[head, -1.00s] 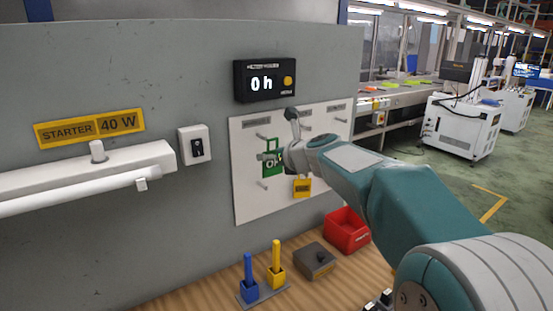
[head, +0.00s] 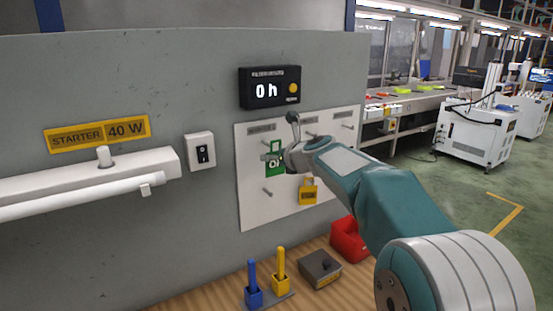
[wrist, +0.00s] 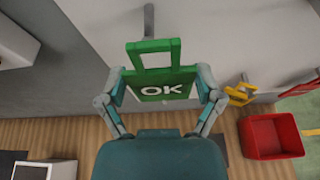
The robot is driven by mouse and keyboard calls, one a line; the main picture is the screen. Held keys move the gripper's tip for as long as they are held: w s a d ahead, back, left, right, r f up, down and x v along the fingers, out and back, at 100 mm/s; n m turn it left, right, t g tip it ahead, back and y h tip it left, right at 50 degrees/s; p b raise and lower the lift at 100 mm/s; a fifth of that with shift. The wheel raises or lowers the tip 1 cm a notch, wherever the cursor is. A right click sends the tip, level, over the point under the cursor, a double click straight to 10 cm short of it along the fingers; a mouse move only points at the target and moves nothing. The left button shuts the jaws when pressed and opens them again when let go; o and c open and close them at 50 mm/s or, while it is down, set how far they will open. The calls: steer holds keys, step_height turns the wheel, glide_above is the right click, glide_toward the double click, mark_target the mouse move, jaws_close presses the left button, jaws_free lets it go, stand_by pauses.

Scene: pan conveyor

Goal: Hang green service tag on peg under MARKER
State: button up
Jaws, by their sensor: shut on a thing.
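My gripper (wrist: 164,88) is shut on the green service tag (wrist: 150,52), which reads OK and has an open square loop on top. In the head view the tag (head: 276,147) is in front of the left part of the white pegboard (head: 254,211), partly hidden by my gripper (head: 279,158). Small labels run along the board's top; their words are too small to read. I cannot tell whether the loop touches a peg.
A yellow padlock-shaped tag (head: 308,193) hangs on the board to the right. Below are a red bin (head: 350,240), a grey box (head: 320,268) and blue and yellow holders (head: 254,297). A black display (head: 268,89) is above the board; a switch (head: 201,150) is left.

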steer(key=x, duration=0.3)
steer(key=shift+w+a, duration=0.25)
steer(key=shift+a, duration=0.15)
steer(key=shift+a, duration=0.2)
steer(key=shift+d, duration=0.1)
stand_by(0.4)
steer(key=o, duration=0.8)
steer(key=shift+o, duration=0.2)
